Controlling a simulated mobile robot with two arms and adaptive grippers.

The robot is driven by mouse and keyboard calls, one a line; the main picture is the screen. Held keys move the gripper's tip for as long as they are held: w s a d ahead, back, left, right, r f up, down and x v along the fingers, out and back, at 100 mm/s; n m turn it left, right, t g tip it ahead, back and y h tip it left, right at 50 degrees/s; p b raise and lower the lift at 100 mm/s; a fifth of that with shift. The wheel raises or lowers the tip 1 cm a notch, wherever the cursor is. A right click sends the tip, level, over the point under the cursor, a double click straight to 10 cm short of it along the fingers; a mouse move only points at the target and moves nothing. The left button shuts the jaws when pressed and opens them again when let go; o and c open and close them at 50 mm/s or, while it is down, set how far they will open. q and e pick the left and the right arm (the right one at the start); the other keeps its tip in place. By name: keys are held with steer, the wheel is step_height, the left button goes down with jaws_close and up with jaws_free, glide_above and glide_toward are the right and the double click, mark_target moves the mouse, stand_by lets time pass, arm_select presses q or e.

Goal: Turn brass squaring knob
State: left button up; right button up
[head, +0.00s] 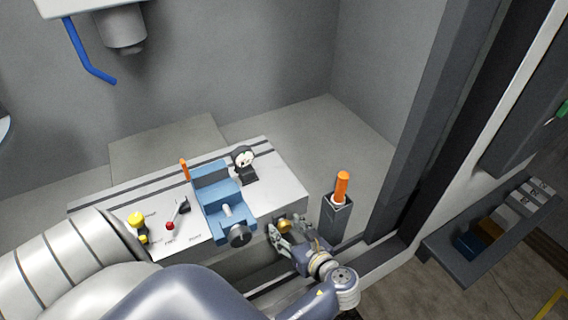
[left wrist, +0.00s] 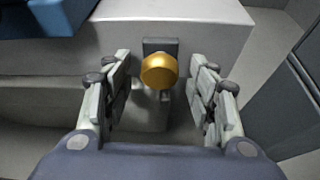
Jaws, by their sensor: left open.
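The brass knob (left wrist: 159,71) is a round golden ball on a dark mount on the front face of the light grey bench block. In the left wrist view it sits between my left gripper's (left wrist: 162,95) two open fingers, with a gap on each side. In the head view the knob (head: 286,225) is a small golden spot at the block's right front corner, partly covered by my left gripper (head: 284,233). The fingers do not touch the knob in the wrist view. My right gripper is not in either view.
On the bench top (head: 284,188) stand a blue vise (head: 215,190), a dial gauge (head: 243,161), a red-tipped lever (head: 171,224) and a yellow knob (head: 136,219). A dark post with an orange handle (head: 342,187) stands close right of my left gripper. A shelf (head: 487,237) is far right.

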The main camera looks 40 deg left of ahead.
arm_select(q)
steer(key=shift+d+r, duration=0.1)
steer(key=shift+d, duration=0.05)
steer(key=shift+s, duration=0.1)
steer(key=shift+c, duration=0.9)
steer(key=c, duration=0.9)
steer(key=shift+r+n+t+p, duration=0.1)
steer(key=shift+n+t+p, duration=0.45)
steer(key=shift+p, duration=0.2)
steer(key=shift+s+n+t+h, duration=0.1)
steer(key=shift+n+t+h, duration=0.2)
steer(key=shift+n, duration=0.25)
steer(key=shift+n+t, duration=0.55)
steer(key=shift+n, duration=0.65)
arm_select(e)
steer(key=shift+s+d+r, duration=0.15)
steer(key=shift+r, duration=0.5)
arm_select(q)
steer(key=shift+t, duration=0.3)
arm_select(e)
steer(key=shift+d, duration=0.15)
